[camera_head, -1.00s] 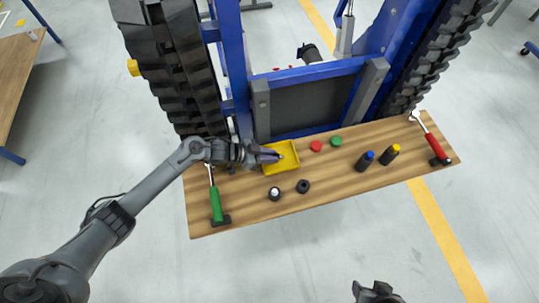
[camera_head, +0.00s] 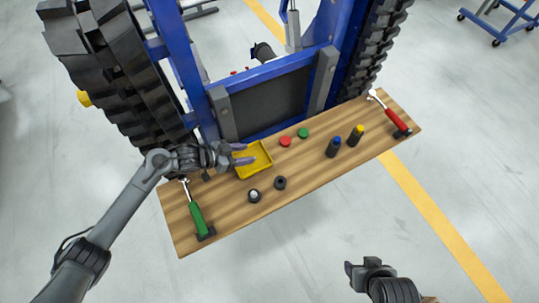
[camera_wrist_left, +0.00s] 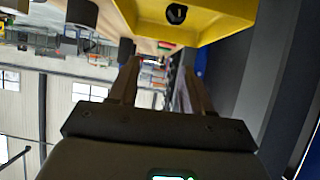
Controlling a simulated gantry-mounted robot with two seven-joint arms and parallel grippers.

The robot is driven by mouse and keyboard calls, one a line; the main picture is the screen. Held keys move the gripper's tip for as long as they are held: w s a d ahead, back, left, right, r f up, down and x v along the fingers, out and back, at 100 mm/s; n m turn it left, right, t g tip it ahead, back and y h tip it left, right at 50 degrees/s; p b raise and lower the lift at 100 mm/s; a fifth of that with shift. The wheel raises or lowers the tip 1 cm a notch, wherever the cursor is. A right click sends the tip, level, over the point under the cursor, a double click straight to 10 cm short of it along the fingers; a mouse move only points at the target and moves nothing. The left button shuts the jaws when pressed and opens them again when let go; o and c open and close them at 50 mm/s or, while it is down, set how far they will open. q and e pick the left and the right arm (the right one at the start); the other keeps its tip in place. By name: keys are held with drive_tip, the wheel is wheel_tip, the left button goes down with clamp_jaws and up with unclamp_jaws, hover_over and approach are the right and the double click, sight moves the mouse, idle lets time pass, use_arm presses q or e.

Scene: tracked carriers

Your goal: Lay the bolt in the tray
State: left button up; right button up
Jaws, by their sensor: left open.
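The yellow tray (camera_head: 262,170) stands on the wooden bench against the blue frame. It also shows at the top of the left wrist view (camera_wrist_left: 215,12). A small dark round-ended piece (camera_wrist_left: 176,14), seemingly the bolt, shows inside the tray in the left wrist view. The head view does not show it clearly. My left gripper (camera_head: 247,154) is at the tray's left side, its two fingers apart with nothing visible between them. My right gripper (camera_head: 362,268) is at the bottom right, away from the bench, and its jaw opening is unclear.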

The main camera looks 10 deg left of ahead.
use_arm(q)
drive_tip(key=s+d+r, duration=0.2)
drive_tip(key=d+r, duration=0.4)
drive_tip(key=d, duration=0.4)
drive_tip(key=shift+s+d+p, duration=0.25)
drive_tip(key=shift+d+p, duration=0.05)
drive_tip(key=shift+p, duration=0.15)
drive_tip(key=shift+n+g, duration=0.6)
drive_tip(key=s+f, duration=0.2)
drive_tip(key=s+d+f, duration=0.1)
drive_tip(key=s+f, duration=0.3)
drive_tip(key=s, duration=0.1)
drive_tip(key=shift+d+f, duration=0.2)
drive_tip(key=shift+d, duration=0.2)
drive_tip(key=s+d+f+n, duration=0.1)
drive_tip(key=s+d+n, duration=0.1)
drive_tip(key=s, duration=0.4)
drive_tip(key=s+a+r+n+g+y+p, duration=0.1)
drive_tip(key=s+a+r+n+y, duration=0.35)
drive_tip(key=a, duration=0.45)
drive_tip(key=s+a+r+n+g+y+p, duration=0.1)
drive_tip(key=s+a+r+y, duration=0.3)
drive_tip(key=s+a, duration=0.5)
wheel_tip(320, 180, up, 24)
drive_tip(key=p, duration=2.4)
drive_tip(key=shift+w+a+y+p, duration=0.3)
drive_tip(key=shift+w+y, duration=0.1)
drive_tip(key=shift+y, duration=0.05)
